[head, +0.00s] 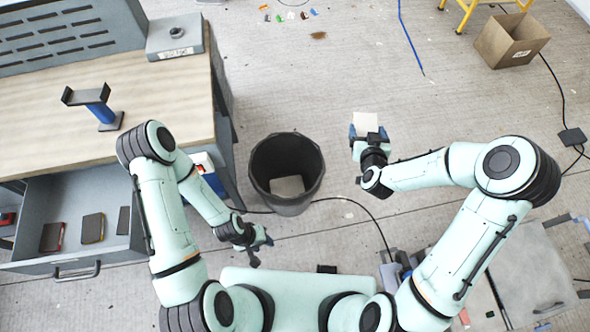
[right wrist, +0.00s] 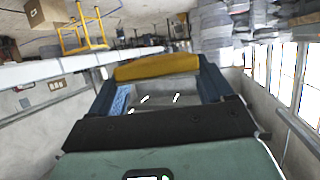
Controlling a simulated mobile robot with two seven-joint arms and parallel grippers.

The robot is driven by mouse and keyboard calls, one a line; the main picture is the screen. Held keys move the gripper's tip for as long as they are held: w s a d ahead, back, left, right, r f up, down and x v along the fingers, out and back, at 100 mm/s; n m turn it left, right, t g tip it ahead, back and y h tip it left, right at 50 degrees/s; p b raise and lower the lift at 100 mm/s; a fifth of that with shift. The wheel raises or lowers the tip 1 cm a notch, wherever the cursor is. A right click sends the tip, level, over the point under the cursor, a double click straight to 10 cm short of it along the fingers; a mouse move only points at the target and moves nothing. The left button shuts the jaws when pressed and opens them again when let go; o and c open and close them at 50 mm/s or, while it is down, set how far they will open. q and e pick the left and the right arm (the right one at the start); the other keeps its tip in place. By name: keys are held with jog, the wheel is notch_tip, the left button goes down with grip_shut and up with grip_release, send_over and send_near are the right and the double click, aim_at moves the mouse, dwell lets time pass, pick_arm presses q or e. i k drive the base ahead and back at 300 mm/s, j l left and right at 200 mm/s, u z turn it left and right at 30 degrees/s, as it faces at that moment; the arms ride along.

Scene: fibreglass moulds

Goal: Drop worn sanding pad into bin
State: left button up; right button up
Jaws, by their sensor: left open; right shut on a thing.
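A pale, flat square pad (head: 366,121) is held in my right gripper (head: 367,133), between its blue fingers, above the floor to the right of the bin. In the right wrist view a yellow-brown edge (right wrist: 157,66) spans the far end between the two fingers (right wrist: 163,95). The black round bin (head: 255,165) stands on the floor, open at the top, with a pale flat piece at its bottom. My right gripper is apart from the bin. My left gripper (head: 260,248) is open and empty, below and left of the bin.
A workbench (head: 95,140) with an open drawer (head: 70,265) holding several dark pads stands at the left. A black cable (head: 365,208) runs on the floor beside the bin. A cardboard box (head: 510,42) sits top right. Floor between bin and right gripper is clear.

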aim_at(291, 194)
jog(key=i+l+u, duration=0.15)
jog(key=u, duration=0.3)
jog(key=i+l+u, duration=0.25)
jog(key=u, duration=0.85)
